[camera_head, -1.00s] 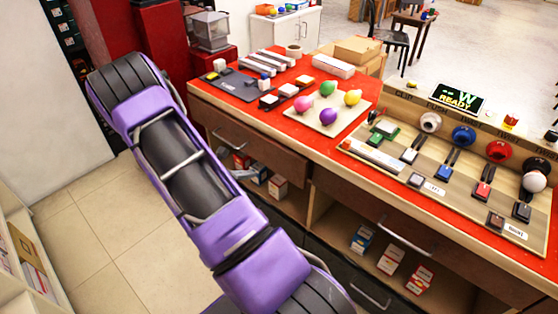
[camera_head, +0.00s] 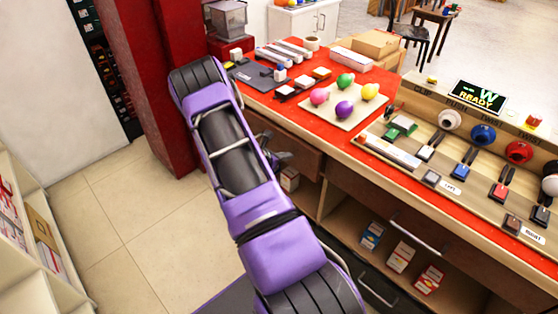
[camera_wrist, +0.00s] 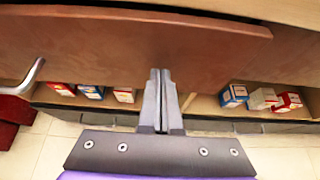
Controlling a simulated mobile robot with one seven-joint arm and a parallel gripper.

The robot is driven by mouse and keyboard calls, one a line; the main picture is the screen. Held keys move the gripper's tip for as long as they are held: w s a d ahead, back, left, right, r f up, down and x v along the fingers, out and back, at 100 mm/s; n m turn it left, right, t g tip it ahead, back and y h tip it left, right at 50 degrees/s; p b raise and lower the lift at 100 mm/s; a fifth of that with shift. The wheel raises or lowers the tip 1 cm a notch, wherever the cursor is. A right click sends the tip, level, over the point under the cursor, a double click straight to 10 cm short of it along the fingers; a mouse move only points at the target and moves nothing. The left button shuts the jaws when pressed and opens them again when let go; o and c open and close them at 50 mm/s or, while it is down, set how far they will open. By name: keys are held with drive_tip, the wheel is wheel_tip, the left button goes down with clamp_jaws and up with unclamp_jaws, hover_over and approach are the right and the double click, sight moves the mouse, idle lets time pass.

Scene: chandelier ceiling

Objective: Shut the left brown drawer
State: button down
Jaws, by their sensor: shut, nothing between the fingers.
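The left brown drawer (camera_head: 295,146) is under the red-topped counter, partly hidden behind my purple arm in the head view. Its brown front (camera_wrist: 110,45) spans the upper wrist view, and its metal handle (camera_wrist: 35,76) is at the left edge there. The front seems to stand out a little from the counter, but I cannot tell how far. My gripper (camera_head: 284,157) is shut and empty in front of the drawer. In the wrist view its fingertips (camera_wrist: 160,72) overlap the lower part of the front, right of the handle. I cannot tell if they touch it.
Another brown drawer (camera_head: 400,225) is to the right, above an open shelf with small boxes (camera_head: 401,256). The counter (camera_head: 300,106) holds colored balls and a button panel. A red post (camera_head: 150,90) stands left of my arm. The tiled floor (camera_head: 130,220) at left is clear.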

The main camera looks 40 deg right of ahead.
sight(294, 148)
drive_tip(key=shift+d, duration=0.2)
drive_tip(key=d+b, duration=0.1)
drive_tip(key=d, duration=0.1)
drive_tip(key=d+b, duration=0.1)
drive_tip(key=d, duration=0.1)
drive_tip(key=shift+w+d+f, duration=0.1)
drive_tip(key=shift+w+d, duration=0.1)
drive_tip(key=shift+d, duration=0.1)
drive_tip(key=shift+d+r, duration=0.15)
drive_tip(key=shift+r, duration=0.15)
